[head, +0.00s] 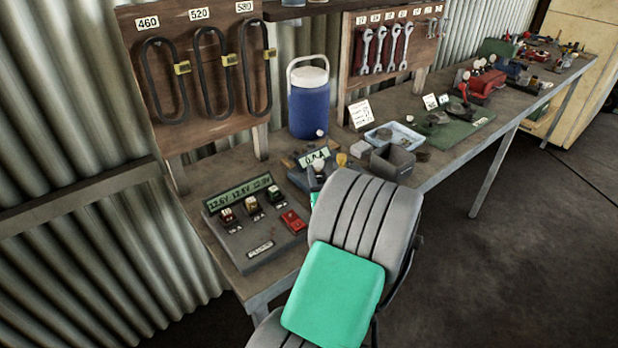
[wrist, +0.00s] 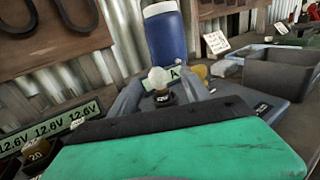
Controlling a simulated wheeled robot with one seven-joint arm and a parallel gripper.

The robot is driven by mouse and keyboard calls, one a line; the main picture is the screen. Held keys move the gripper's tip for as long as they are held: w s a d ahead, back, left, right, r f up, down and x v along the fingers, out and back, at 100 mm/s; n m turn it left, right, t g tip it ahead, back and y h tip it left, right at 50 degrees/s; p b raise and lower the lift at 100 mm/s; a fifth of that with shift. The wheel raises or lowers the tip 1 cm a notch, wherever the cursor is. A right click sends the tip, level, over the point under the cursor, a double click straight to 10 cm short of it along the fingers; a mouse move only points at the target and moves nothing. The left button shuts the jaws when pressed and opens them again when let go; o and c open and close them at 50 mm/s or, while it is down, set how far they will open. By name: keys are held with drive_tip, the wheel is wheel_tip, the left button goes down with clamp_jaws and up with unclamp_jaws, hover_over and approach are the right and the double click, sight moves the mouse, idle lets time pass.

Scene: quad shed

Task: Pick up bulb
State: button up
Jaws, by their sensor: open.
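The bulb (wrist: 159,79) is pale and round, and stands upright in a small dark holder (wrist: 165,98) with a white label in the wrist view. In the head view the bulb (head: 318,166) shows small, just beyond my arm. My gripper (wrist: 160,90) is open, its grey fingers either side of the bulb in the wrist view. The bulb appears between or just past the fingertips; I cannot tell the exact depth. I see no finger closed on it. In the head view my arm hides most of the gripper.
A meter panel (head: 253,226) lies to the left. A grey open box (head: 392,164) and a pale tray (head: 394,135) stand to the right. Tool boards rise behind the bench.

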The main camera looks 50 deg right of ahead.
sight(316, 158)
drive_tip(key=shift+w+f, duration=0.3)
drive_tip(key=shift+f, duration=0.05)
drive_tip(key=p+x, duration=0.1)
drive_tip(key=x, duration=0.6)
drive_tip(key=shift+w+d+f+p, duration=0.15)
drive_tip(key=shift+w+f+p, duration=0.05)
drive_tip(key=shift+w+p, duration=0.2)
drive_tip(key=shift+s, duration=0.15)
clamp_jaws()
